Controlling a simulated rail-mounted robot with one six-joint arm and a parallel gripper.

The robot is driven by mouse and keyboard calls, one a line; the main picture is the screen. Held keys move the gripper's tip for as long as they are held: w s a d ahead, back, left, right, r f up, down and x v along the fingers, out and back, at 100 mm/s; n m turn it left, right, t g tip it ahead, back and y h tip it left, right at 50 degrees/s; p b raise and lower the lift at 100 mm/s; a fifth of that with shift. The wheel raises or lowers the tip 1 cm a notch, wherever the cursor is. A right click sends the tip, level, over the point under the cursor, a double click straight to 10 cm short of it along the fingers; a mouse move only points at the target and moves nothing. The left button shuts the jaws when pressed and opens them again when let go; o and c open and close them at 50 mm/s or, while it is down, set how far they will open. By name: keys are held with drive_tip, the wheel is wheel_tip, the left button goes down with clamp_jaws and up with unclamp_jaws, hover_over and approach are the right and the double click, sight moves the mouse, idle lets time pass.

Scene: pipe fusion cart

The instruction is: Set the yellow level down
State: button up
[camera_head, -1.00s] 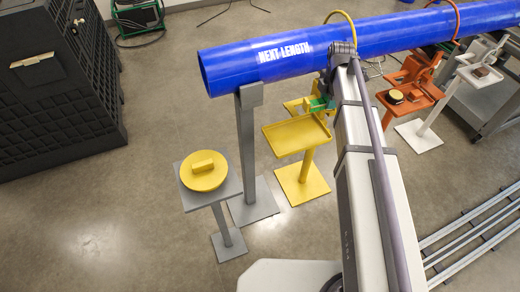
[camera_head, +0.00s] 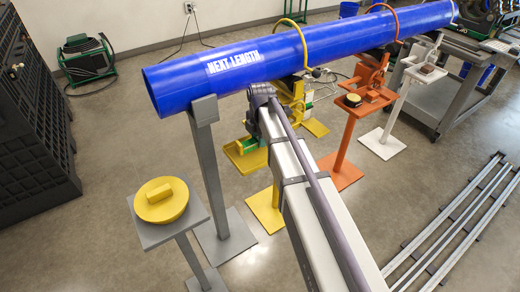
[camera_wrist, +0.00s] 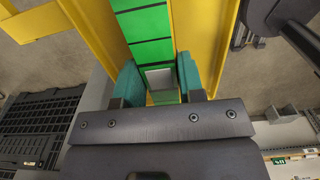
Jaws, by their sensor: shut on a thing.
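My gripper (camera_wrist: 158,72) has its two teal pads closed around the level (camera_wrist: 146,48). In the wrist view the level's green face with black lines runs up from between the pads, with yellow walls on both sides. In the head view my arm hides most of the gripper, and a green piece (camera_head: 247,143) shows just left of the arm at the yellow tray (camera_head: 236,163) on its stand. I cannot tell whether the level touches the tray.
The blue pipe (camera_head: 335,40) crosses just above and behind my arm on a grey post (camera_head: 210,170). A grey stand with a yellow disc (camera_head: 162,207) is at front left. An orange stand (camera_head: 345,150) and a white stand (camera_head: 393,135) are to the right. Rails (camera_head: 450,220) lie on the floor.

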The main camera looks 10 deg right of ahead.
drive_tip(key=shift+f+b, duration=0.95)
drive_tip(key=shift+f, duration=0.7)
drive_tip(key=o, duration=1)
drive_tip(key=shift+r, duration=0.1)
wheel_tip(320, 180, up, 13)
drive_tip(key=p, duration=1.3)
drive_tip(key=s+m, duration=0.6)
drive_tip(key=m, duration=0.1)
drive_tip(key=s+m, duration=1.4)
drive_tip(key=m, duration=0.1)
drive_tip(key=shift+s+f, duration=0.25)
drive_tip(key=shift+f, duration=0.05)
